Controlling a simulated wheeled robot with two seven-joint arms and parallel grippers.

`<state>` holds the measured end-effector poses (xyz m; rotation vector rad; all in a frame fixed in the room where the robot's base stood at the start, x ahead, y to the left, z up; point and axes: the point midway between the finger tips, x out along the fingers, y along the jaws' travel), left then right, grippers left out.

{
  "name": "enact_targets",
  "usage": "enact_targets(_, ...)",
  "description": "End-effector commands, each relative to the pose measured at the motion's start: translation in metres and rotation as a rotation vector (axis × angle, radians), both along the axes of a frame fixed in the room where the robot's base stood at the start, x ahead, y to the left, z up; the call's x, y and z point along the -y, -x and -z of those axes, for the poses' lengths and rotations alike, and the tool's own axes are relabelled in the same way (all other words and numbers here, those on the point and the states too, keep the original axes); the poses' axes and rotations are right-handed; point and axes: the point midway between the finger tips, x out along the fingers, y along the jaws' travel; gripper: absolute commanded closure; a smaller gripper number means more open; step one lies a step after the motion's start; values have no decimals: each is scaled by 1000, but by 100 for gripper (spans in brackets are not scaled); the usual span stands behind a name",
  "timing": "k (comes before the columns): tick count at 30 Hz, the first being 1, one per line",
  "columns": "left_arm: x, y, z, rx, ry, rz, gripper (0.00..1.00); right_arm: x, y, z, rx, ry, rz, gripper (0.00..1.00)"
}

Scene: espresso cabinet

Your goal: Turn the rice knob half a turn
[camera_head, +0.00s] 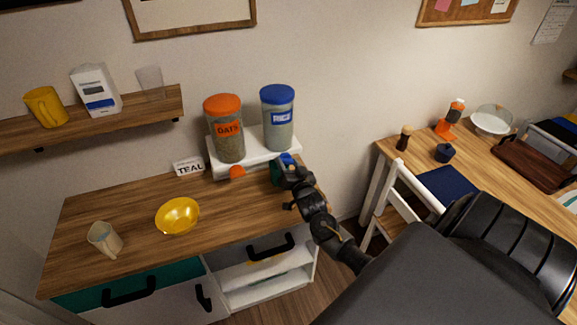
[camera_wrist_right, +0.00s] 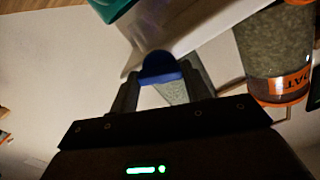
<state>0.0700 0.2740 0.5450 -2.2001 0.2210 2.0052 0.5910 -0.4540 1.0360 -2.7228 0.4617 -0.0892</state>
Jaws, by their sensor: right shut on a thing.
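The rice dispenser (camera_head: 278,125) is a clear canister with a blue lid and a blue RICE label. It stands upright on a white stand at the back of the wooden counter. Its blue rice knob (camera_head: 287,158) shows in part at the front, low down, partly hidden by my gripper. My right gripper (camera_head: 290,171) is at the knob. In the right wrist view the blue knob (camera_wrist_right: 160,67) sits between the two fingers of my right gripper (camera_wrist_right: 162,80), which are shut on it. My left gripper is not in view.
The oats dispenser (camera_head: 226,135), with an orange lid and orange knob (camera_head: 237,171), stands just left.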

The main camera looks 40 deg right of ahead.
Motion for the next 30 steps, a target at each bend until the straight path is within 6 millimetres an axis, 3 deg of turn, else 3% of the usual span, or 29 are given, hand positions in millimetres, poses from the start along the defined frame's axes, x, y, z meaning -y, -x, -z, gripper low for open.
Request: enact_targets(30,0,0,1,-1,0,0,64,1,0,0,316,-900,1,76)
